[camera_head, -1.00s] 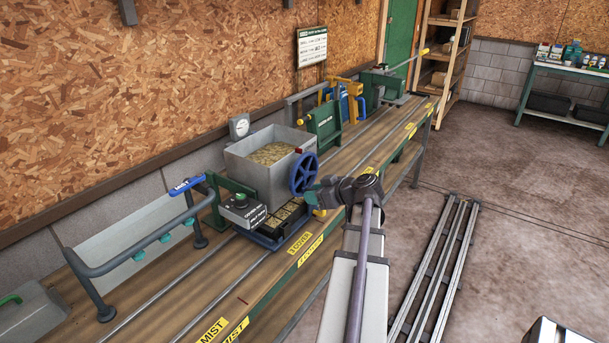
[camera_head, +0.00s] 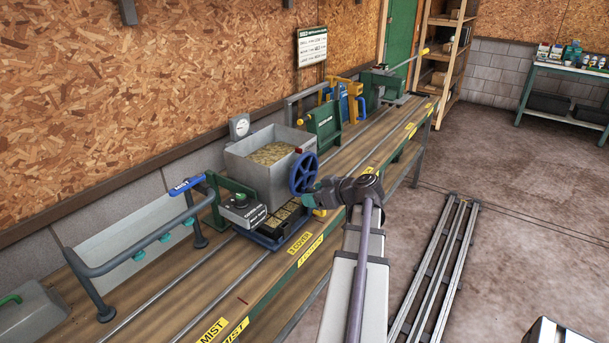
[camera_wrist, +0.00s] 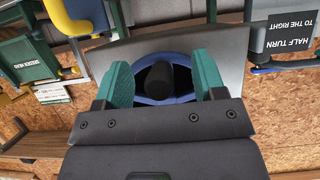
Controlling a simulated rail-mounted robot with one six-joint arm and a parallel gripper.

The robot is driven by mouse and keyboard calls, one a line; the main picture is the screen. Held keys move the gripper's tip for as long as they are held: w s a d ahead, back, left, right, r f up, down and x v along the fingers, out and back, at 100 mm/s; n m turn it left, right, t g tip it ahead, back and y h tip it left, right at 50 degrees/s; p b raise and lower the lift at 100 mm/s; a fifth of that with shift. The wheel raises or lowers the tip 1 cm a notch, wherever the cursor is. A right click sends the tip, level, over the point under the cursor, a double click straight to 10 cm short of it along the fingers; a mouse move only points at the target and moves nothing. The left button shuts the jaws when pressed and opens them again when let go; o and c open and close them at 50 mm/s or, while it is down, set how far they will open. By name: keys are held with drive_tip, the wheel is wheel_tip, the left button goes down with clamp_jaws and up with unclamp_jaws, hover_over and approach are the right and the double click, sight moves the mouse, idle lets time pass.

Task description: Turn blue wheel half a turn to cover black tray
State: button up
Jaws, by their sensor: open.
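The blue wheel (camera_head: 303,173) stands upright on the front right side of a grey hopper (camera_head: 245,168) filled with pale material. The black tray (camera_head: 283,219) sits below the hopper, with pale material showing in its cells. My gripper (camera_head: 318,190) is close in front of the wheel. In the wrist view, my gripper's two green fingers (camera_wrist: 160,85) stand apart, one on each side of a dark round knob (camera_wrist: 160,80). The wheel's blue rim (camera_wrist: 155,101) shows behind them, partly hidden by the fingers and gripper body. Contact with the knob cannot be told.
A green machine (camera_head: 325,128) stands farther along the bench (camera_head: 215,284).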

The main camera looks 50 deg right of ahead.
drive_tip(key=s+d, duration=0.1)
drive_tip(key=s, duration=0.8)
idle(0.4)
idle(0.4)
